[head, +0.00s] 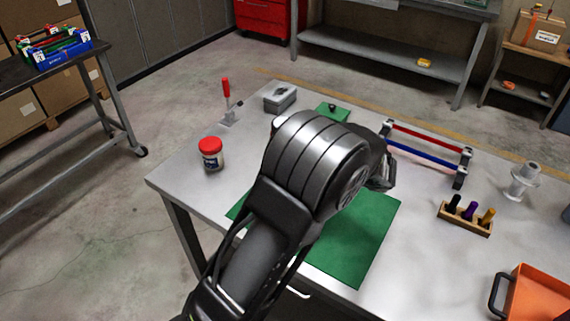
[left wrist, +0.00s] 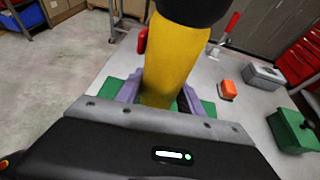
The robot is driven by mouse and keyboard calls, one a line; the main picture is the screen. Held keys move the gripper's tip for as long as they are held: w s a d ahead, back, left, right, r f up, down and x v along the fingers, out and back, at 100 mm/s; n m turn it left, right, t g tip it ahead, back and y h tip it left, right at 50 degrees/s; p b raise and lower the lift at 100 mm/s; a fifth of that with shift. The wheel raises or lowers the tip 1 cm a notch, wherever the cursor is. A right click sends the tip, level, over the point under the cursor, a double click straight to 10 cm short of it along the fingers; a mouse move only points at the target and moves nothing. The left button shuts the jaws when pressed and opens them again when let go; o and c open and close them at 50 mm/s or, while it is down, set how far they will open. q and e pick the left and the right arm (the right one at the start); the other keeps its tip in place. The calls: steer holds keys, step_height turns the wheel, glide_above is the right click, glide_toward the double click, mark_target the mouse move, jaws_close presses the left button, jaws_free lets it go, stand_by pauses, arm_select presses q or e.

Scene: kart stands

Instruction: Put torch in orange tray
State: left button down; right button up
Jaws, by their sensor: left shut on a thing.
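The torch (left wrist: 175,60) has a yellow body and a black end at the top of the left wrist view. My left gripper (left wrist: 160,95) is shut on the yellow body, with one finger on each side. In the head view my own arm hides the torch and the fingers. The orange tray (head: 542,298) is at the lower right of the head view, on the table with a black handle on its left side. It is cut off by the picture edge, and the part in view looks empty. My right gripper is not in view.
A green mat (head: 372,230) lies under my arm. A rack with red and blue bars (head: 425,150), a wooden holder (head: 466,222) and a grey spool (head: 523,182) stand right.

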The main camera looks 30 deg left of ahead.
arm_select(q)
steer(key=d+f+m+t, duration=0.1)
steer(key=d+t, duration=0.1)
steer(key=d, duration=0.1)
steer(key=d+f+m+t, duration=0.1)
steer(key=d+m+t, duration=0.1)
steer(key=d, duration=0.1)
steer(key=d+f+m+t, duration=0.1)
steer(key=d+m+t, duration=0.1)
steer(key=d, duration=0.2)
steer(key=shift+w+d+f+h, duration=0.1)
steer(key=shift+w+f+h, duration=0.2)
steer(key=shift+h, duration=0.1)
steer(key=d+f+m+t, duration=0.1)
steer(key=d, duration=0.1)
steer(key=s+d+f+m+t+h, duration=0.1)
steer(key=d, duration=0.1)
steer(key=d+m+t+h, duration=0.1)
steer(key=d, duration=0.1)
steer(key=shift+s+f+m+t, duration=0.3)
steer(key=shift+f+m+t, duration=0.1)
